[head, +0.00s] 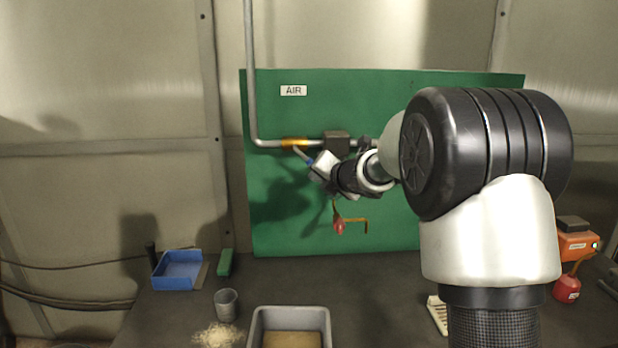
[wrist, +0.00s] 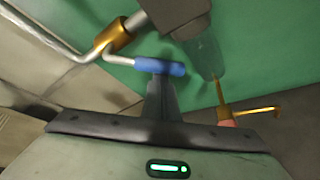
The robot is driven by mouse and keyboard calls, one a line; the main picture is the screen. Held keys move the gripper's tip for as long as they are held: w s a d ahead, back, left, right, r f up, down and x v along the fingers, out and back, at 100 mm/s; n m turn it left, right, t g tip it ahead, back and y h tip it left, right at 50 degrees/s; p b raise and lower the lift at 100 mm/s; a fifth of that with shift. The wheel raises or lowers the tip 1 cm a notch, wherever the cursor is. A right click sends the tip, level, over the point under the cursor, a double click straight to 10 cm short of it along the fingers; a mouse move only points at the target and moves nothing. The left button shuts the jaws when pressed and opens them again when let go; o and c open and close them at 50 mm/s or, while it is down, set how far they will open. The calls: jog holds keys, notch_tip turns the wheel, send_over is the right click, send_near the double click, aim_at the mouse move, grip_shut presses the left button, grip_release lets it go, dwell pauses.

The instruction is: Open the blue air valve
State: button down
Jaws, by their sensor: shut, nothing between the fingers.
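The blue air valve has a brass body (head: 294,142) on the grey pipe, under the AIR label in the head view. The brass body also shows in the wrist view (wrist: 116,36). A bent metal lever runs from it to a blue handle grip (wrist: 160,67), of which only a small blue bit (head: 309,161) shows in the head view. My gripper (wrist: 160,82) is shut and empty. Its fingertips are right at the blue grip, apparently against its near side; I cannot tell whether they touch. In the head view my wrist partly hides the gripper (head: 314,166).
A dark grey block (head: 337,142) sits on the pipe right of the valve. A red bulb with a brass rod (head: 339,225) is below my wrist. The bench holds a blue bin (head: 178,270), a grey cup (head: 227,304) and a grey tray (head: 290,312). My arm hides the board's right part.

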jog(key=shift+d+r+n+g+h+p, duration=0.1)
jog(key=shift+d+r+n+h+p, duration=0.4)
jog(key=shift+r+p, duration=0.35)
jog(key=shift+d+r+n+g+h+p, duration=0.1)
jog(key=shift+d+r+n+h+p, duration=0.4)
jog(key=shift+r+p, duration=0.35)
jog(key=shift+d+r+n+g+h+p, duration=0.1)
jog(key=shift+d+r+n+h+p, duration=0.45)
jog(key=shift+r+p, duration=0.3)
jog(key=shift+a, duration=0.1)
